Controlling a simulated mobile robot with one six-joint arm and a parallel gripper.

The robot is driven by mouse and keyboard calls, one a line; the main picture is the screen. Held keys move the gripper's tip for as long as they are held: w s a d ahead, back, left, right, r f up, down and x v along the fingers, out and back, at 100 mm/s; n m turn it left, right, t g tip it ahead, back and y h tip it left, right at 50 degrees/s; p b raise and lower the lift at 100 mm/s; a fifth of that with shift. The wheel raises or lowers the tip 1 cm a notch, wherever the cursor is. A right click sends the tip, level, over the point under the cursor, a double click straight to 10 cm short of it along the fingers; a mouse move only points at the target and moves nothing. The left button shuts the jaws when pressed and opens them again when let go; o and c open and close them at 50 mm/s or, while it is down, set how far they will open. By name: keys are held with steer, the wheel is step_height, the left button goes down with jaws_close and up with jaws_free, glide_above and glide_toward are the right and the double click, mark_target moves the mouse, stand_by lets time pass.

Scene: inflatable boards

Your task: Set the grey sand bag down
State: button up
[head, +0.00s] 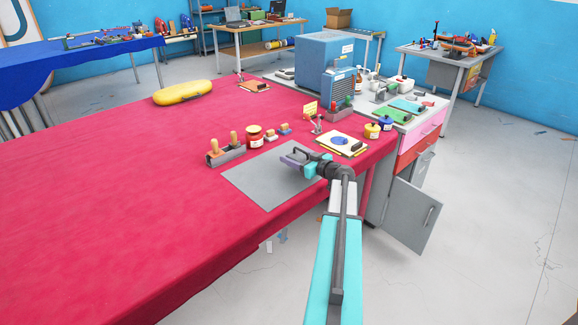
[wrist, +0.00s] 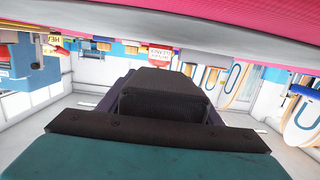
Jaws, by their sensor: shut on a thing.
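My gripper (head: 303,157) is out over the grey mat (head: 258,184) near the front right edge of the red table. It is shut on the grey sand bag (head: 290,159), a small purplish-grey shape at the end of the arm. In the wrist view a dark finger fills the middle, and the bag's edges (wrist: 112,98) show beside and behind it; most of the bag is hidden. The bag is low over the mat; I cannot tell whether it touches.
Behind the mat stand a stamp rack (head: 224,152), a red-brown jar (head: 254,137) and small blocks. A clipboard (head: 342,143) and two pots lie to the right. A yellow inflatable (head: 183,92) lies farther back. The red cloth (head: 100,190) at left is clear.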

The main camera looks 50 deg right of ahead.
mark_target(292, 169)
steer(key=shift+r, duration=0.1)
steer(key=shift+w+a, duration=0.3)
steer(key=shift+w, duration=0.15)
steer(key=shift+w+f, duration=0.1)
steer(key=shift+f, duration=1.75)
steer(key=shift+p, duration=0.35)
steer(key=o, duration=1.5)
steer(key=shift+f, duration=0.15)
steer(key=shift+c, duration=0.2)
steer(key=shift+a, duration=0.1)
steer(key=shift+s, duration=0.2)
steer(key=s, duration=0.4)
steer(key=s+r+b, duration=0.1)
steer(key=s, duration=0.2)
steer(key=s+r, duration=0.1)
steer(key=s, duration=0.3)
steer(key=shift+s+a+b, duration=0.3)
steer(key=shift+a+b, duration=0.05)
steer(key=shift+a, duration=0.05)
